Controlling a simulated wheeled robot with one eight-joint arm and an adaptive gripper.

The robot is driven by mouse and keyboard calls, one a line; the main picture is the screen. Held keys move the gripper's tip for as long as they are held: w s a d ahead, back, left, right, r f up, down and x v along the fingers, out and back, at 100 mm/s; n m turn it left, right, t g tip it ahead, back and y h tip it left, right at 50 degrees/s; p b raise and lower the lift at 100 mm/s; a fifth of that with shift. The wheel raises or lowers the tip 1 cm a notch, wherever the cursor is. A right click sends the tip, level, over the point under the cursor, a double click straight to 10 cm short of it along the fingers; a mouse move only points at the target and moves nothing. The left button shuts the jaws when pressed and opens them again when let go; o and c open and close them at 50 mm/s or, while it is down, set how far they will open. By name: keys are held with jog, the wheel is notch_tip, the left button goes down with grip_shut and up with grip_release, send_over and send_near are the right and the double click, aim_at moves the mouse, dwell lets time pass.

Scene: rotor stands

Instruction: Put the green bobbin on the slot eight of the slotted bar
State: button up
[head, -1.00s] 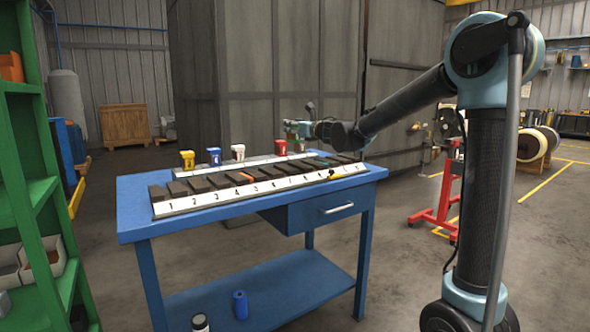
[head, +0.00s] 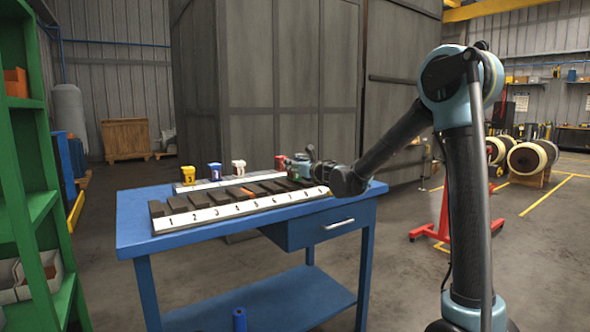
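The slotted bar (head: 205,221) lies on the blue workbench, with dark blocks behind a white numbered strip. Its right end, around the eighth slot, is partly covered by my arm. My gripper (head: 291,166) is low over the right part of the bar, just right of the red bobbin (head: 280,161). I cannot make out the green bobbin clearly now; the gripper and arm may hide it. The fingers are too small and overlapped to show whether they are open or shut.
Yellow (head: 187,175), blue (head: 214,171) and white (head: 238,169) bobbins stand on a rear strip behind the bar. A small orange thing (head: 247,192) lies among the blocks. The blue workbench (head: 135,225) has clear top at its left end. Green shelving (head: 35,205) stands at the left.

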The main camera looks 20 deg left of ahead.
jog(key=shift+f, duration=0.35)
jog(key=o, duration=1.3)
jog(key=shift+c, duration=0.2)
jog(key=v, duration=1.2)
